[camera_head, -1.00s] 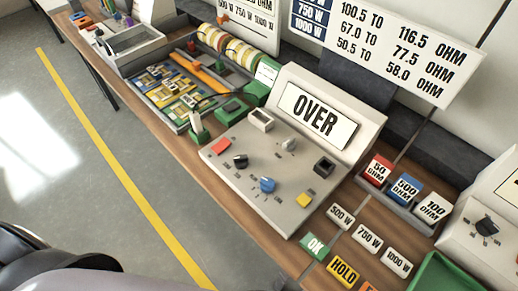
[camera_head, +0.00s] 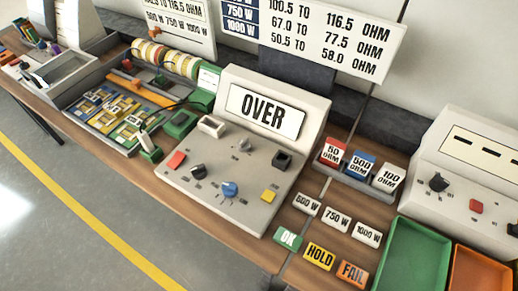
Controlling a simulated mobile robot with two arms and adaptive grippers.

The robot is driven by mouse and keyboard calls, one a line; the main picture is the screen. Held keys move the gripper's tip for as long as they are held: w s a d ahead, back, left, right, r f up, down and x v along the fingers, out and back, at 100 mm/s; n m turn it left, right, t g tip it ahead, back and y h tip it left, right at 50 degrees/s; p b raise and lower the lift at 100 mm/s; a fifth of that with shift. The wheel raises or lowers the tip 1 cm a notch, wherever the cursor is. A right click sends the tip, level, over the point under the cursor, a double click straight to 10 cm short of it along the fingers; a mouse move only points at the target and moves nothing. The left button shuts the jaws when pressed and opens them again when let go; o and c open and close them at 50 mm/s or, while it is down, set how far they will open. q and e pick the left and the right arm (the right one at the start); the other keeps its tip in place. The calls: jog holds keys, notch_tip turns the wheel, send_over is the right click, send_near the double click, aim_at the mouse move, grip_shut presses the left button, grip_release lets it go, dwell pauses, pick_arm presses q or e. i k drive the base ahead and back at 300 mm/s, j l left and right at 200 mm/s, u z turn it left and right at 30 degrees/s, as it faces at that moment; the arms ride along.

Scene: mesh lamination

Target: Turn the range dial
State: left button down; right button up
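A beige tester console (camera_head: 215,206) with a sloped panel stands on the bench, and its display (camera_head: 264,111) reads "OVER". The panel carries a black knob (camera_head: 198,171), a blue knob (camera_head: 229,189) and a small grey knob (camera_head: 244,145). The small markings around them are too fine to read, so I cannot tell which knob is the range dial. A red button (camera_head: 176,160), a yellow button (camera_head: 268,196), a white socket (camera_head: 211,126) and a black socket (camera_head: 282,160) are also on it. Neither gripper is in view.
Red, blue and white ohm-labelled blocks (camera_head: 361,164) stand in a rack to the right. Watt tags and OK, HOLD and FAIL plates (camera_head: 319,256) lie in front. Green (camera_head: 415,255) and orange (camera_head: 480,272) trays and a second console (camera_head: 470,165) are farther right. A parts tray is left.

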aim_at(199, 173)
jog(key=k+j+u, duration=0.2)
jog(key=u, duration=0.15)
jog(key=k+j+u, duration=0.35)
